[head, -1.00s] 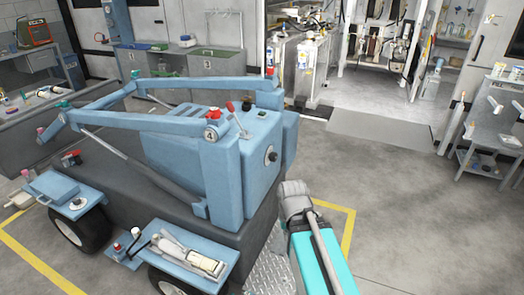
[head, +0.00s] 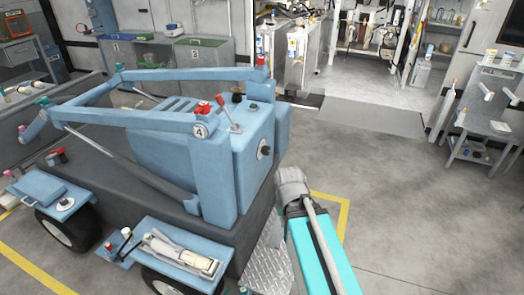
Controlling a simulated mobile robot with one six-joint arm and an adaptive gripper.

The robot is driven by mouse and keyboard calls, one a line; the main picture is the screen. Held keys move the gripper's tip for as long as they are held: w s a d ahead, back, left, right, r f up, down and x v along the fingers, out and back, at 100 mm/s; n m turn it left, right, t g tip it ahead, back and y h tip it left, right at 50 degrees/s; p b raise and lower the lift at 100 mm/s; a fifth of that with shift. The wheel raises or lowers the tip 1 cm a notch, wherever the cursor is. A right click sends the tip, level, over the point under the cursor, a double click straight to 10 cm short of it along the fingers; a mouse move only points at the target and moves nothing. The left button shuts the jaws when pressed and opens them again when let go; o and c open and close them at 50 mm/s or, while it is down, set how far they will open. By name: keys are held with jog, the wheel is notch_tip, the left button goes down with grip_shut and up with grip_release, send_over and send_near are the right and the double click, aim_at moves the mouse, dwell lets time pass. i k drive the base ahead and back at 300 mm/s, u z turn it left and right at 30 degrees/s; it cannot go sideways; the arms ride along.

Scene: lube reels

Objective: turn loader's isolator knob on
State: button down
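The blue loader (head: 215,165) stands left of centre in the head view. A black rotary knob on a pale round plate (head: 265,151) sits on its right-hand end face; I take this for the isolator knob, but its label and setting are too small to read. Another knob on a pale disc (head: 65,204) is on the near left fender. My teal arm link with a grey joint shows at the lower middle, right of the loader and below the end-face knob. My gripper is not visible in this view.
A lever with a red top (head: 229,117) and a black cap (head: 238,97) are on the loader's top. A tread-plate step (head: 268,265) lies beside my arm. Open floor (head: 400,200) extends to the right, with a grey cart (head: 485,125) at far right.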

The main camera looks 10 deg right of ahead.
aim_at(265, 150)
jog(key=k, duration=1.35)
jog(key=z, duration=0.4)
jog(key=i, duration=1.9)
jog(key=u, duration=0.6)
